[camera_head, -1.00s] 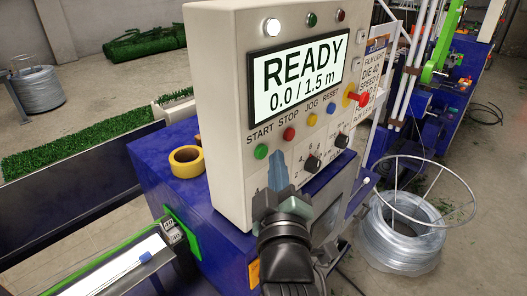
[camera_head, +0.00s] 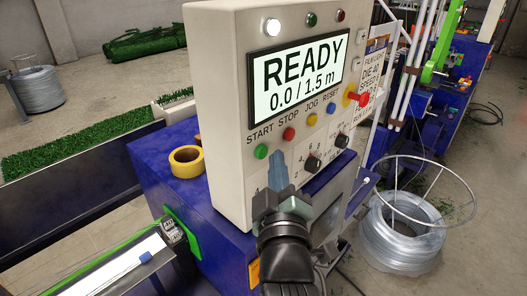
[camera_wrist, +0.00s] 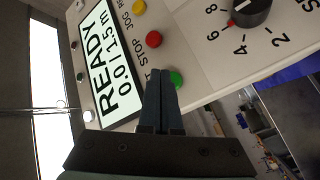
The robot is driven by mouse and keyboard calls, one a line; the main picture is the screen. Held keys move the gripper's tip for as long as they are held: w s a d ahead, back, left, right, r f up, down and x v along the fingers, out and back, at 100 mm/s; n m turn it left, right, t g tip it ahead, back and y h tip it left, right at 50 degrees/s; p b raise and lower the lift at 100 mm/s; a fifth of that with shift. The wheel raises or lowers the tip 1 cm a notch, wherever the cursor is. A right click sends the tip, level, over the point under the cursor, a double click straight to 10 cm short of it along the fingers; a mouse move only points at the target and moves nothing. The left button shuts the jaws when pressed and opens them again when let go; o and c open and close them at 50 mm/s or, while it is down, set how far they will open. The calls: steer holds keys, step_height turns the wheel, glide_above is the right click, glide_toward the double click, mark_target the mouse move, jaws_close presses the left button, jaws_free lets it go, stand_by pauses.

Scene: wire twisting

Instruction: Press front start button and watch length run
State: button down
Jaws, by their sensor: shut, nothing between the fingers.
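The control panel (camera_head: 222,120) is a beige box whose screen (camera_head: 297,78) reads "READY 0.0 / 1.5 m". The green start button (camera_head: 261,151) sits at the lower left of the panel, left of the red stop button (camera_head: 289,133). My gripper (camera_head: 277,156) is shut and empty, in front of the panel just below and right of the start button. In the wrist view the closed fingers (camera_wrist: 161,76) point toward the panel, and the green start button (camera_wrist: 176,79) shows right beside their tips, partly covered. Contact cannot be told.
A blue button (camera_head: 330,106), a red emergency knob (camera_head: 362,98) and black dials (camera_head: 312,163) are on the same panel. A yellow tape roll (camera_head: 187,162) lies on the blue machine (camera_head: 150,158). A wire coil (camera_head: 402,240) stands on the floor at the right.

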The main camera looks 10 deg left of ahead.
steer(key=shift+w+a, duration=0.3)
steer(key=shift+a, duration=0.05)
